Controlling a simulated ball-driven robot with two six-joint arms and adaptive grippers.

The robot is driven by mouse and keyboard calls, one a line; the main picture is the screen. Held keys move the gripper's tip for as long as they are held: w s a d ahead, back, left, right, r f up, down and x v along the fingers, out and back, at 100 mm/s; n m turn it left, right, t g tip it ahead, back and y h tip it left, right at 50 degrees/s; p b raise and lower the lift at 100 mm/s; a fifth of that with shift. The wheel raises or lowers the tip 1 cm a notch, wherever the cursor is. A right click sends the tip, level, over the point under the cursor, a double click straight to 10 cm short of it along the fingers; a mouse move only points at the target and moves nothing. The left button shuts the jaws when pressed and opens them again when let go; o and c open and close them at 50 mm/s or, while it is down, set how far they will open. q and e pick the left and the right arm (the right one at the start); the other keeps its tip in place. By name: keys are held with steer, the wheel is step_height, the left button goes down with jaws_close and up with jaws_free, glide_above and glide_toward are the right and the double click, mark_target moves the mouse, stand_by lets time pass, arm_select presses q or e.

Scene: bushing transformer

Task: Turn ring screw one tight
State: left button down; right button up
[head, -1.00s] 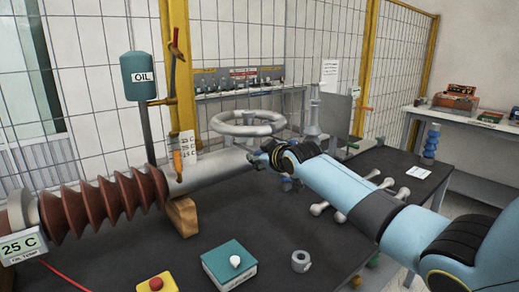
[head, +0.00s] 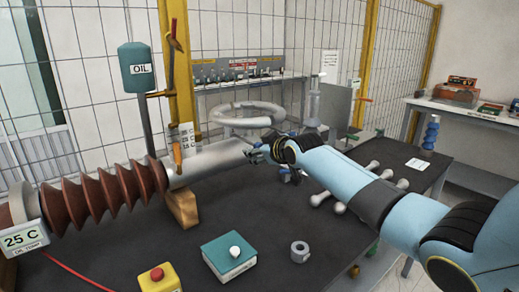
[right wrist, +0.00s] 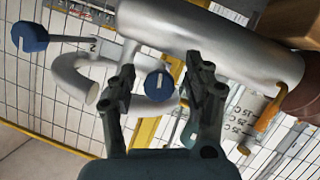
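The screws appear to be the round blue heads by the grey metal tube in the right wrist view; which one is ring screw one I cannot tell. One blue head (right wrist: 159,85) shows between the fingers of my right gripper (right wrist: 160,80), with gaps on both sides. The gripper is open. My left gripper is not in view.
A large grey ring (head: 247,108) is behind the tube. The brown ribbed bushing (head: 105,198) is at left, with a wooden block (head: 182,210) under the tube. A teal box (head: 229,257), a yellow box with a red button (head: 160,279) and a grey nut (head: 300,253) are in front.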

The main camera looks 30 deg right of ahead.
steer(key=shift+r, duration=0.1)
steer(key=v, duration=1.2)
